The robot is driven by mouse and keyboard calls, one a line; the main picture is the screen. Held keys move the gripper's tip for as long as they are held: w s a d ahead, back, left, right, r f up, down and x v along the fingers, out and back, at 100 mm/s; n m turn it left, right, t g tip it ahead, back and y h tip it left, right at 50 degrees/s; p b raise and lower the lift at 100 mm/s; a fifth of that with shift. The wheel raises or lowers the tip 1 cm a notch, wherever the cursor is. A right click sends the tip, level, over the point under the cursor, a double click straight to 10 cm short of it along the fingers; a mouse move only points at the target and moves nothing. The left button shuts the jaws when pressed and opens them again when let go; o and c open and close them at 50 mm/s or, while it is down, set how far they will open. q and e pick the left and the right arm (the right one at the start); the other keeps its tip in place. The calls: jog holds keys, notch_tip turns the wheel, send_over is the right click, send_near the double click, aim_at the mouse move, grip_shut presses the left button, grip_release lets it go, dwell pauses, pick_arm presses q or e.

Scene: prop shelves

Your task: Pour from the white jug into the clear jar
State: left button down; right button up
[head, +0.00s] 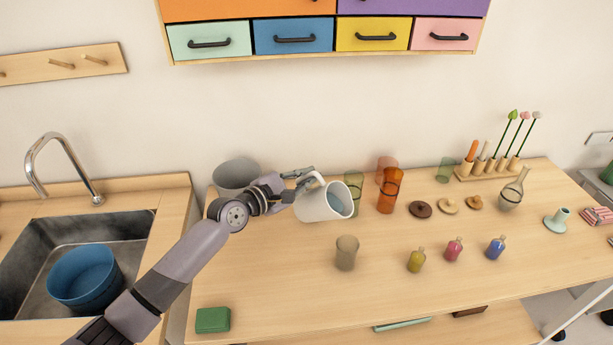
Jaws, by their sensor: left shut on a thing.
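The white jug (315,206) is held above or at the table, tilted with its mouth to the right; something bluish shows inside its mouth. My left gripper (306,182) is shut on the jug's handle at its upper left. A smoky see-through jar (346,254), which looks like the clear jar, stands upright on the table, nearer and a little right of the jug. The jug's mouth is apart from it in the picture. No stream shows between them. I cannot tell how full the jar is. My right gripper is out of view.
Green (354,182) and orange (388,192) see-through cups stand just right of the jug. A grey-white pot (236,172) is behind my left arm. Several small bottles, including a yellow one (416,260), stand right of the jar. The front table around the green block (213,320) is clear.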

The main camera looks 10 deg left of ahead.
pick_arm(q)
jog(key=shift+r, duration=0.2)
jog(key=shift+d+p, duration=0.1)
jog(key=shift+p, duration=0.35)
jog(key=shift+d+m+p, duration=0.1)
jog(key=shift+m+p, duration=0.2)
dwell(0.9)
jog(key=shift+s+d+m+y+p, duration=0.35)
jog(key=shift+m+p, duration=0.45)
jog(key=shift+p, duration=0.8)
dwell(4.5)
